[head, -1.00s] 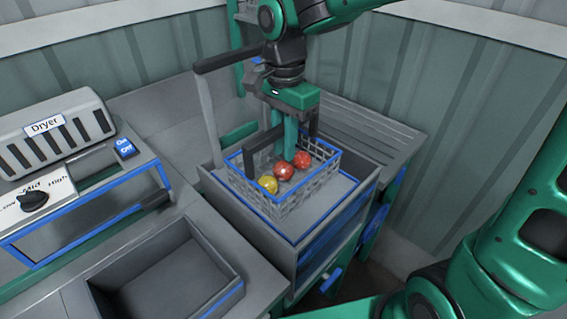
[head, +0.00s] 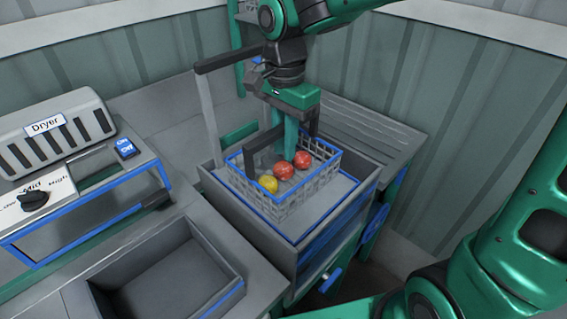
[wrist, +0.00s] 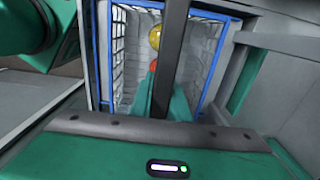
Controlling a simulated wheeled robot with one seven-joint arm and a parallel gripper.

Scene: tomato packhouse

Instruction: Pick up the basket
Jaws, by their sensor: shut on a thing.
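The basket (head: 292,203) is a grey wire basket with a blue rim and a dark upright handle. It sits in the open grey bin at the centre of the head view. Two red tomatoes (head: 284,171) and one yellow tomato (head: 268,184) lie in it. My gripper (head: 290,140) reaches down from above and is shut on the basket's handle. In the wrist view the dark handle bar (wrist: 172,60) runs between my green fingers, with the basket's blue rim (wrist: 103,55) on both sides. The bar hides part of the tomatoes.
The bin's grey walls (head: 222,193) surround the basket, and a post (head: 207,115) with a top arm stands at its left. A dryer (head: 55,130) with a dial is at left. An empty grey tray (head: 165,280) is in front. Corrugated walls close off the back.

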